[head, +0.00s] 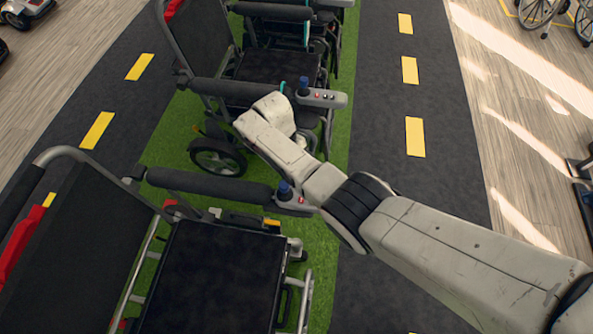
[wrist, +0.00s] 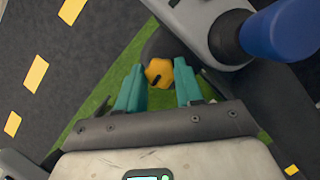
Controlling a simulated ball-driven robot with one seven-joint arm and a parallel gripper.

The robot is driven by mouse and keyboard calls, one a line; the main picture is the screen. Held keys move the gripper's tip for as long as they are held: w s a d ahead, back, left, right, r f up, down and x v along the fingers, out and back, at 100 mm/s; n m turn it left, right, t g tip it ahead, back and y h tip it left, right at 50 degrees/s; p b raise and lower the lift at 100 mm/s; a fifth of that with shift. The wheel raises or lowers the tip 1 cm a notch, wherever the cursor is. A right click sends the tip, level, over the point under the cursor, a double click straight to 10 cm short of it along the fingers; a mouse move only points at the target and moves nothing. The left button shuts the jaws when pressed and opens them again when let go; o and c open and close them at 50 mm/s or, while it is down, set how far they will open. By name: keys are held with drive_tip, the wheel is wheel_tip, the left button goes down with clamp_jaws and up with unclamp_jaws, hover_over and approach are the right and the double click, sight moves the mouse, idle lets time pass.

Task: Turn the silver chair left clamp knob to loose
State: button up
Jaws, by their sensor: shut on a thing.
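A yellow-orange clamp knob (wrist: 158,73) with a dark slanted mark shows in the wrist view, beside a grey control arm with a blue joystick (wrist: 282,28). My gripper (wrist: 160,72) has teal fingers on both sides of the knob and is shut on it. I cannot tell from the wrist view alone which chair bears the gripped knob.
Wheelchairs stand in a row on a green strip (head: 165,145) between dark lanes with yellow dashes (head: 415,137). Padded armrests (head: 210,185) lie close under my arm. The right lane (head: 385,105) is open. Manual wheelchairs (head: 545,10) stand at the upper right.

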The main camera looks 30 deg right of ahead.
drive_tip(key=shift+n+t+h, duration=0.3)
drive_tip(key=shift+n, duration=0.8)
drive_tip(key=shift+w, duration=0.1)
drive_tip(key=o, duration=0.8)
drive_tip(key=p+v, duration=0.1)
drive_tip(key=v, duration=0.9)
drive_tip(key=shift+w+a+r, duration=0.15)
drive_tip(key=shift+a+r, duration=0.05)
drive_tip(key=shift+r, duration=0.15)
